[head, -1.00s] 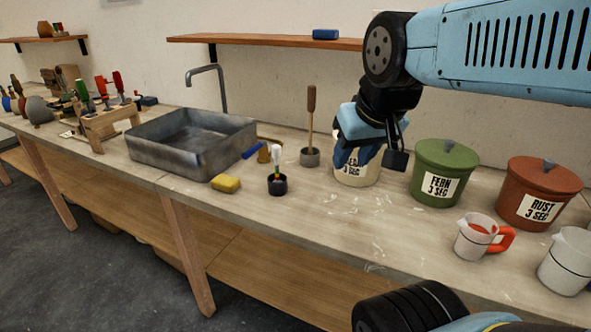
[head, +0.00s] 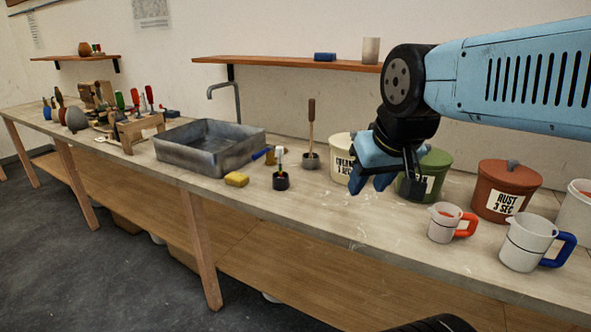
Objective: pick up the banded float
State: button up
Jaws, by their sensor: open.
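The banded float (head: 279,160) is a slim upright piece with a white top and small coloured bands lower down. It stands in a small dark cup (head: 280,182) on the bench, in front of the sink, and its lower end is hidden in the cup. My gripper (head: 370,183) is open and empty, pointing down to the right of the float and well apart from it. In the picture it covers parts of the cream pot (head: 341,164) and the green pot (head: 432,173).
A yellow sponge (head: 236,179) and a grey sink (head: 200,156) lie left of the cup. Rust pot (head: 505,190), red-handled jug (head: 443,223) and blue-handled jug (head: 527,242) are at right. The bench front (head: 340,212) is clear.

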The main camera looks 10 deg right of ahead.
aim_at(279, 150)
jog(key=u, duration=0.2)
jog(key=i, duration=0.9)
jog(key=z, duration=0.5)
jog(key=k, duration=1.15)
jog(key=u, duration=0.65)
jog(key=i, duration=0.8)
jog(key=u, duration=0.05)
